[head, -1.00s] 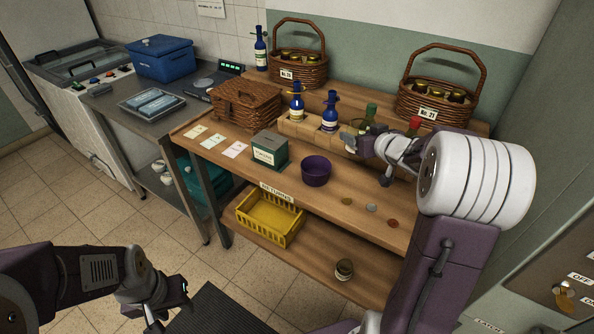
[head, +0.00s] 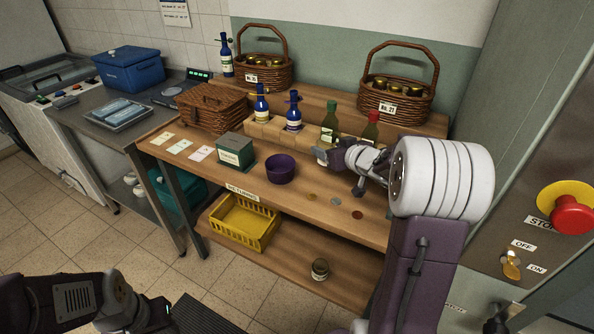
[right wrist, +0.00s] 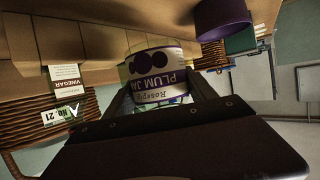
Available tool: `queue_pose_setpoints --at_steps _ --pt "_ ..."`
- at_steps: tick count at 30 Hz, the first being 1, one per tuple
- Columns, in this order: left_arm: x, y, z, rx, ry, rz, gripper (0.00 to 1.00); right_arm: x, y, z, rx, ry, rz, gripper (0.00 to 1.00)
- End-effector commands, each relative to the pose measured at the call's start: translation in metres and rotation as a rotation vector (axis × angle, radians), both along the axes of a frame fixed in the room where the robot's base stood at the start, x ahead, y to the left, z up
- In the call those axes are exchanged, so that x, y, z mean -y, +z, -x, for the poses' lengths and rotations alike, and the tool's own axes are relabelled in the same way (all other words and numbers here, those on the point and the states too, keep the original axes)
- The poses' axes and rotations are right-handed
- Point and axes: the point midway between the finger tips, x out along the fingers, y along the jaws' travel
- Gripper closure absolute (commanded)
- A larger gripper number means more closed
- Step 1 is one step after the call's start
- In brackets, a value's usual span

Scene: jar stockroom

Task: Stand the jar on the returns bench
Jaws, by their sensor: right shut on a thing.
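The jar (right wrist: 157,78) has a white and purple label reading PLUM JAM and appears upside down in the right wrist view. My right gripper (right wrist: 158,98) is shut on it, one finger on each side. In the head view my right gripper (head: 328,157) is over the bench, in front of the green bottle and right of the purple bowl. The jar is mostly hidden there. The wooden returns bench (head: 310,212) has a RETURNS label on its front edge. My left gripper (head: 163,312) is at the bottom left, partly cut off, away from the bench.
On the bench are a purple bowl (head: 280,168), a green box (head: 235,150), several coins and cards, and a bottle rack (head: 268,132). Baskets stand behind. A yellow crate (head: 240,222) and another jar (head: 320,269) are on the lower shelf. A stop button (head: 572,214) is at right.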

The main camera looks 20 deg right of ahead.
Motion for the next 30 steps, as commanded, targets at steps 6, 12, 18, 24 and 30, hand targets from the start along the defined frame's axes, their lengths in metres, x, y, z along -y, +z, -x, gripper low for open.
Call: queue_pose_setpoints --at_steps 6,12,18,24,30 --pt "0.000 -0.012 0.000 0.000 0.000 0.000 0.59 0.000 -0.019 0.000 0.001 -0.001 0.001 0.85" --pt "0.000 -0.037 0.000 0.000 0.000 0.000 0.59 0.000 -0.060 0.000 -0.001 -0.001 -0.002 0.85" --pt "0.000 -0.038 0.000 0.000 0.000 0.000 0.59 0.000 -0.067 0.000 0.001 -0.001 0.001 0.85" --pt "0.000 -0.039 0.000 0.000 0.000 0.000 0.59 0.000 -0.068 0.000 0.001 -0.001 0.001 0.85" --pt "0.000 -0.039 0.000 0.000 0.000 0.000 0.59 0.000 -0.070 0.000 0.000 0.000 0.001 0.14"
